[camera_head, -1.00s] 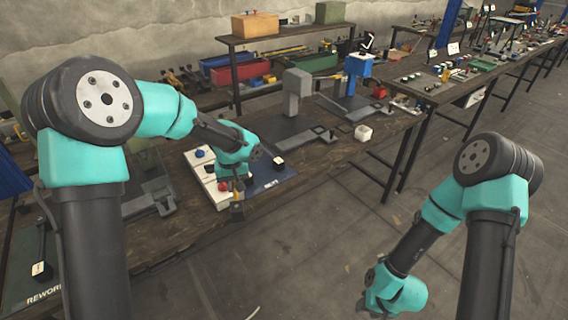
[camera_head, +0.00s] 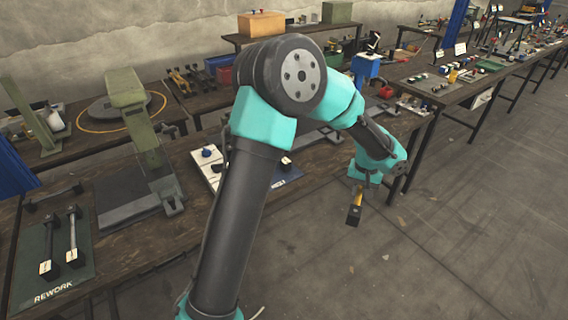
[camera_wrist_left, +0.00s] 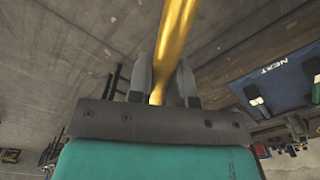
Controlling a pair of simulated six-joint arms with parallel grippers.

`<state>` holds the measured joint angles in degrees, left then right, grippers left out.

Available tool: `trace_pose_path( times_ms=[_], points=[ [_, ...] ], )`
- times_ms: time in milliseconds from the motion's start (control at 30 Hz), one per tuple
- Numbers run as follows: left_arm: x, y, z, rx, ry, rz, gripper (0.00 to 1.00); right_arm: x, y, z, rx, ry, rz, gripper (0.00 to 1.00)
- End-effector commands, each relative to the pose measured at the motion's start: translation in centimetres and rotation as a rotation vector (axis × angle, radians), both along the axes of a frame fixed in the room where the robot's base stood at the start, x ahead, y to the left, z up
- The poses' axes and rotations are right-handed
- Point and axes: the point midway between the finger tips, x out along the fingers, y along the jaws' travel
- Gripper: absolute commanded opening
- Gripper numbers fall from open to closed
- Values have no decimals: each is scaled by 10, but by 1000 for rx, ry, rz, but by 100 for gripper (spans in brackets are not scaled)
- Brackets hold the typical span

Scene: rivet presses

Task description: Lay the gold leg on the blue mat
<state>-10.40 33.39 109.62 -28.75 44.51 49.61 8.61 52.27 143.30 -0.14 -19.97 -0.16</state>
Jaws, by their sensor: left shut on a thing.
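My left gripper (camera_head: 358,190) is shut on the gold leg (camera_head: 355,209), which hangs below it over the floor, off the table's front edge. In the left wrist view the gold leg (camera_wrist_left: 177,35) runs up between the two fingers of the gripper (camera_wrist_left: 163,82). The blue mat (camera_head: 291,174) lies on the table to the left of the gripper, mostly hidden behind my left arm. In the left wrist view the blue mat (camera_wrist_left: 280,82), marked NEXT, is at the right, with dark pieces with white ends on it. My right gripper is out of view.
A white tray (camera_head: 201,170) with a blue knob stands left of the mat. A green REWORK mat (camera_head: 53,275) holds two dark-headed legs at the front left. A green-grey press (camera_head: 140,130) stands behind. Bare floor (camera_head: 440,230) is open at right.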

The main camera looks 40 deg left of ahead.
Motion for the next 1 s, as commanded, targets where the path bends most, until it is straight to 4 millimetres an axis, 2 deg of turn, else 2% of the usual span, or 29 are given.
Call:
trace_pose_path(
  times_ms=[467, 633, 767, 1000],
  points=[
    [0, 0, 0, 0, 0, -1, 0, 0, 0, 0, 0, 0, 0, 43],
    [4, 7, 0, -1, -1, -31, 0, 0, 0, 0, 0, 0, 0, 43],
    [13, 23, -1, -2, 0, -105, 0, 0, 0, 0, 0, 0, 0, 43],
    [34, 72, -3, -4, 1, -339, 0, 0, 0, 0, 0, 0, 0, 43]
  ],
)
